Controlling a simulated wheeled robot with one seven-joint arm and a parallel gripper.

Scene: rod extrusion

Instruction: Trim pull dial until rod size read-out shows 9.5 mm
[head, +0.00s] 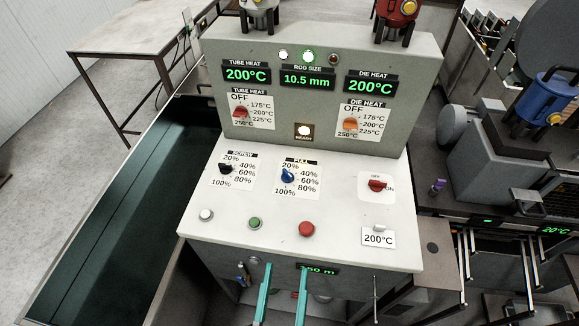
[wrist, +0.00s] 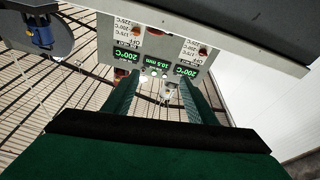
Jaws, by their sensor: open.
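The pull dial (head: 288,176) is a blue knob on the white sloped panel, on a scale from 20% to 100%. Its exact setting is too small to tell. The rod size read-out (head: 307,80) shows 10.5 mm in green, and it also appears upside down in the wrist view (wrist: 157,63). My gripper (head: 284,280) has two teal fingers, open and empty, at the panel's front edge, below the dial and apart from it. In the wrist view my gripper (wrist: 158,85) has its fingers spread. The pull dial cannot be made out there.
Left of the dial is the black screw dial (head: 226,168). In front are white, green (head: 255,223) and red (head: 306,229) buttons. A red on/off switch (head: 376,185) sits right. The heat read-outs show 200°C. The upright panel (head: 330,125) rises behind. Space above the sloped panel is clear.

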